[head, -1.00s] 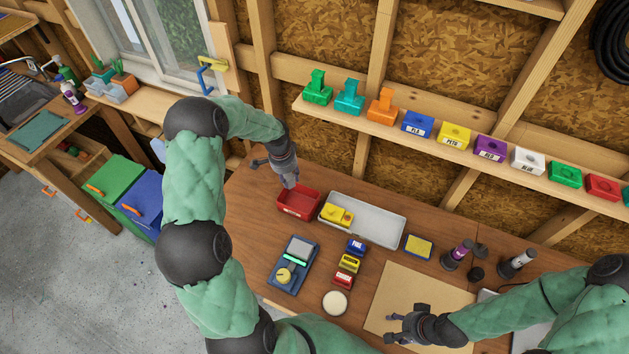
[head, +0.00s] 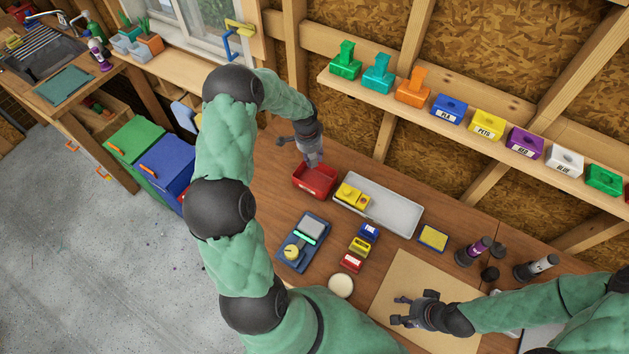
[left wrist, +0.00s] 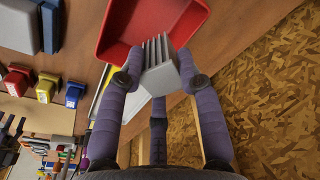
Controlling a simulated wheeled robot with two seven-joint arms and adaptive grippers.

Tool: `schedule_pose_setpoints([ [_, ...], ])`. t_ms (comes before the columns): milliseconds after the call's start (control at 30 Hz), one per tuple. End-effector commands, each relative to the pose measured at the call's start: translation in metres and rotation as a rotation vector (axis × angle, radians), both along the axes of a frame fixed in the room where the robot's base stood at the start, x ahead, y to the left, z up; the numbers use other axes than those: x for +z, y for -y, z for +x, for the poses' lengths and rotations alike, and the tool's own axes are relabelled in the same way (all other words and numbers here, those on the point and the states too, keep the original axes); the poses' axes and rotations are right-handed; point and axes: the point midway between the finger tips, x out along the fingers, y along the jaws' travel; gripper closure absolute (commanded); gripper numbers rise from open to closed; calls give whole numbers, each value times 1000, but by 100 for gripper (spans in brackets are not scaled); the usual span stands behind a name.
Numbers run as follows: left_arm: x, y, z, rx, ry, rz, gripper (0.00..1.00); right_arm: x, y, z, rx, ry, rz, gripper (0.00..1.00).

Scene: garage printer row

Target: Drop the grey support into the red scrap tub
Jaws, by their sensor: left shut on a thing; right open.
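The red scrap tub (head: 316,182) stands on the bench near the back wall, and it also shows at the top of the left wrist view (left wrist: 120,32). My left gripper (head: 314,162) is over the back part of the tub, pointing down. In the left wrist view my left gripper (left wrist: 158,78) is shut on the grey support (left wrist: 160,62), a ribbed block, which overlaps the tub's near rim in the picture. The support's exact height above the tub is hard to tell. My right gripper (head: 398,312) is open and empty over the tan mat.
A pale tray (head: 392,212) with a yellow block (head: 352,196) stands right of the tub. A blue device (head: 303,243), small labelled blocks (head: 360,246) and a round white dish (head: 340,286) lie in front. A shelf (head: 440,127) of coloured blocks runs above the bench.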

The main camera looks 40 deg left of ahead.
Motion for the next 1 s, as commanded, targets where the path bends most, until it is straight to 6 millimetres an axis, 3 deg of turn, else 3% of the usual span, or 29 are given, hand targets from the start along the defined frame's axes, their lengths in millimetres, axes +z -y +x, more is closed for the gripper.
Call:
schedule_pose_setpoints([
  [267, -1, 0, 0, 0, 1, 0, 100, 0, 0, 0, 0, 0, 0, 45],
  [300, -1, 0, 0, 0, 0, 1, 53, 0, 0, 0, 0, 0, 0, 45],
  [367, -1, 0, 0, 0, 1, 0, 37, 0, 0, 0, 0, 0, 0, 45],
  [767, 2, -1, 0, 0, 1, 0, 37, 0, 0, 0, 0, 1, 0, 45],
  [1000, 37, -3, -3, 1, 5, 3, 37, 0, 0, 0, 0, 0, 0, 45],
])
